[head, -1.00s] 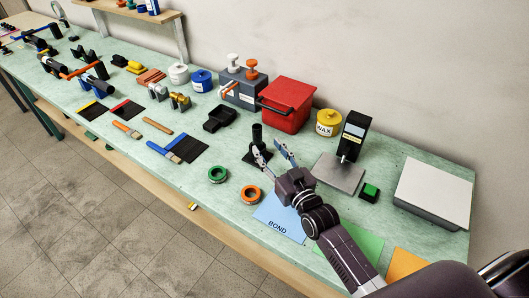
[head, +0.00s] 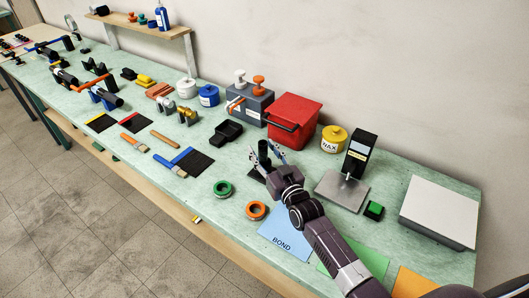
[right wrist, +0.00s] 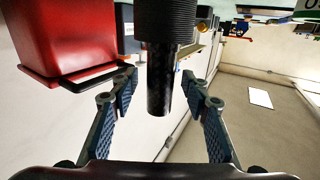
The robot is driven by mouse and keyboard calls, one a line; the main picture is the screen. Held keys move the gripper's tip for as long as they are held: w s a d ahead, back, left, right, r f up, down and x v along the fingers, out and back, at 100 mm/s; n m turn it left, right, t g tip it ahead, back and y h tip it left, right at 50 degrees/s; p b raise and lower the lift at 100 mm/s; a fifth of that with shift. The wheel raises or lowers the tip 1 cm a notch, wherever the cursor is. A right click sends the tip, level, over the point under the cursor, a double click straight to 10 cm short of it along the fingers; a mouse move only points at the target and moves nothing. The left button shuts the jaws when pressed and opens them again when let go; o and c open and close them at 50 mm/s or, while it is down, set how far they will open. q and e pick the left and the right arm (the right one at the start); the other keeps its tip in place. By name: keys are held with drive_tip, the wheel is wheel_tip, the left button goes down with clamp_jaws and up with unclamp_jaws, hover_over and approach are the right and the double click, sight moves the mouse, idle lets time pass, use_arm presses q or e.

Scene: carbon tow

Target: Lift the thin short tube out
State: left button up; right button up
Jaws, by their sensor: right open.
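A black upright tube (head: 264,150) stands on the bench in front of the red box. In the right wrist view, which looks upside down, a thinner smooth black tube (right wrist: 159,85) sticks out of a wider ribbed black piece (right wrist: 166,18). My right gripper (head: 267,160) is open at the tube, with a finger on each side. In the right wrist view the open fingers (right wrist: 160,92) flank the thin tube, with a gap on both sides. The base of the stand is mostly hidden by my gripper. My left gripper is not in view.
The red box (head: 294,118) with a black handle stands just behind. A black tray (head: 228,132) is to the left, a metal plate stand (head: 342,192) to the right. Green (head: 223,188) and orange (head: 256,210) rings and a blue BOND sheet (head: 283,232) lie in front.

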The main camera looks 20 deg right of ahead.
sight(263, 143)
clamp_jaws()
drive_tip(key=shift+r+p, duration=2.8)
drive_tip(key=shift+r, duration=0.2)
